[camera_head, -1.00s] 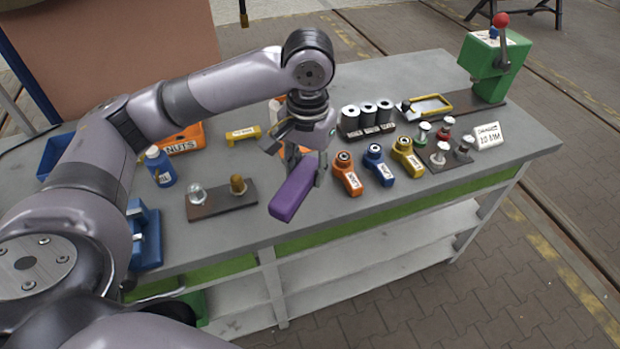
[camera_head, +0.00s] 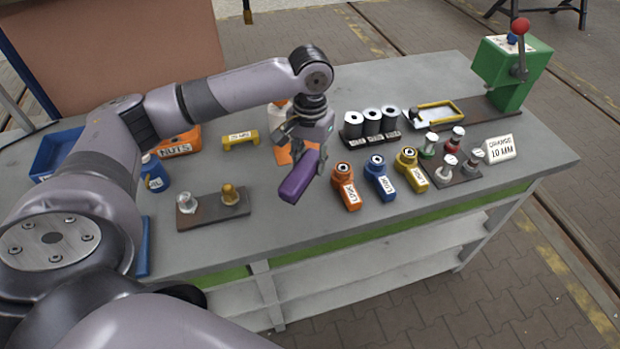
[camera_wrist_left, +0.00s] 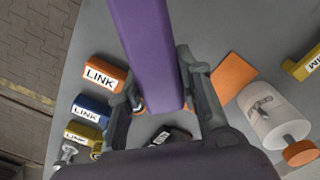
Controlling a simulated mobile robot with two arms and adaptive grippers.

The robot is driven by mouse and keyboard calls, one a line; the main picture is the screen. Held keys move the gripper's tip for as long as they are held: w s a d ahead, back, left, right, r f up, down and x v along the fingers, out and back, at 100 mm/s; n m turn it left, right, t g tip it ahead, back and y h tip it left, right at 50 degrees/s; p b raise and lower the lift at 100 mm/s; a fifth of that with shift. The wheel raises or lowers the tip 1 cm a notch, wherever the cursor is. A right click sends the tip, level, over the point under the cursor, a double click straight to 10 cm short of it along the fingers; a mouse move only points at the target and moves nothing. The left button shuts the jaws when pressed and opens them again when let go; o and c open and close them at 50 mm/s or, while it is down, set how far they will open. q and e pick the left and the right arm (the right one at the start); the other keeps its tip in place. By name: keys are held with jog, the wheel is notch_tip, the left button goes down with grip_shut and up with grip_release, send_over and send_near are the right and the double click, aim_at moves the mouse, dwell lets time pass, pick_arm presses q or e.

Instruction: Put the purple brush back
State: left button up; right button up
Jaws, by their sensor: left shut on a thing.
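The purple brush (camera_head: 298,178) is a long purple block in the head view, held above the grey bench. My left gripper (camera_head: 312,160) is shut on it. In the left wrist view the brush (camera_wrist_left: 145,50) runs from the top edge down between the two fingers of the left gripper (camera_wrist_left: 160,110). The brush is tilted toward the front of the bench in the head view. An orange flat pad (camera_wrist_left: 234,77) lies on the bench beside the gripper in the left wrist view. My right gripper is not in view.
Orange (camera_head: 345,188), blue (camera_head: 379,180) and yellow (camera_head: 411,171) link tools stand right of the brush. Black-and-grey rollers (camera_head: 371,124) stand behind them. A brown board (camera_head: 213,207) with two knobs lies to the left. A white bottle (camera_wrist_left: 275,120) stands near the gripper.

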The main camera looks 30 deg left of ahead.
aim_at(310, 191)
pick_arm(q)
notch_tip(310, 191, down, 3)
notch_tip(310, 191, down, 3)
jog(key=shift+f+p, duration=0.2)
jog(key=shift+p, duration=0.1)
jog(key=shift+f, duration=0.3)
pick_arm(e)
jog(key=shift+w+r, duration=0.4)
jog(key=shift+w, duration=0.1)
pick_arm(q)
jog(key=o, duration=1.2)
jog(key=shift+f, duration=0.1)
notch_tip(310, 191, up, 12)
jog(key=shift+r+b, duration=0.15)
jog(key=shift+b, duration=0.75)
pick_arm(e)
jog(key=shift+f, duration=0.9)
